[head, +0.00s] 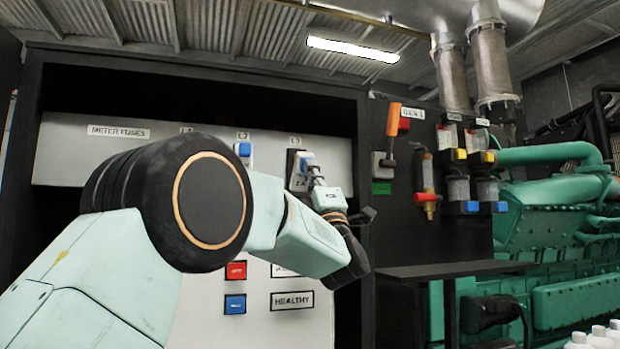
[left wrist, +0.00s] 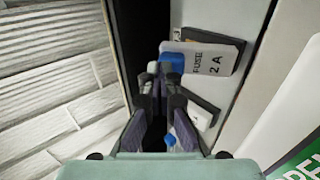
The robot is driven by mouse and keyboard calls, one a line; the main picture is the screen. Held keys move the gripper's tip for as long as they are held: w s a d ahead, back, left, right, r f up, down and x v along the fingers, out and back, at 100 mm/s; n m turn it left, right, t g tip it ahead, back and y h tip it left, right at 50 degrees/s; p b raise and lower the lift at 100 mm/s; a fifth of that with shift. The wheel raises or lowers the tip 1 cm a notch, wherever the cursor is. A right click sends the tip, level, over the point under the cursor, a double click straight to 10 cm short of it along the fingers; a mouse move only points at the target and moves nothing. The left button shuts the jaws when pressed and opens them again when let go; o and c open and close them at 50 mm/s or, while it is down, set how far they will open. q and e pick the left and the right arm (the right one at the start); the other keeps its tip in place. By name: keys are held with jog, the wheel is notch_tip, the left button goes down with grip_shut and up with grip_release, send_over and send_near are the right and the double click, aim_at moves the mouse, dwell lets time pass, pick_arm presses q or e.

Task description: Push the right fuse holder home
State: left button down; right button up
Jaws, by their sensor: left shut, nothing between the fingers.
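The right fuse holder, under the L3 label, is a pale carrier marked 2 A with a blue grip (head: 307,157), in front of a black base (head: 291,166) on the grey panel. In the left wrist view its label plate (left wrist: 209,63) and blue grip (left wrist: 173,62) lie just ahead of my fingers. My left gripper (head: 316,172) is shut and empty, its tips close to the blue grip. It also shows in the left wrist view (left wrist: 158,72). I cannot tell whether the tips touch, or how deep the carrier sits. My right gripper is out of view.
Red and blue buttons (head: 235,285) sit lower.

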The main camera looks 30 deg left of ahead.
aim_at(307, 155)
pick_arm(q)
jog(key=r, duration=0.2)
jog(key=w+a+r+b, duration=0.1)
jog(key=shift+w+r, duration=0.1)
jog(key=shift+r, duration=0.3)
jog(key=shift+w+a+r, duration=0.15)
jog(key=shift+r, duration=0.1)
jog(key=shift+w+a+r, duration=0.35)
jog(key=shift+a+r, duration=0.1)
jog(key=shift+a, duration=0.2)
jog(key=shift+r+p, duration=0.1)
jog(key=shift+p, duration=0.2)
jog(key=shift+w+r, duration=0.15)
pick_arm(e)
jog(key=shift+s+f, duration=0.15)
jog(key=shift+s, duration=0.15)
pick_arm(q)
jog(key=shift+d, duration=0.1)
jog(key=shift+a, duration=0.25)
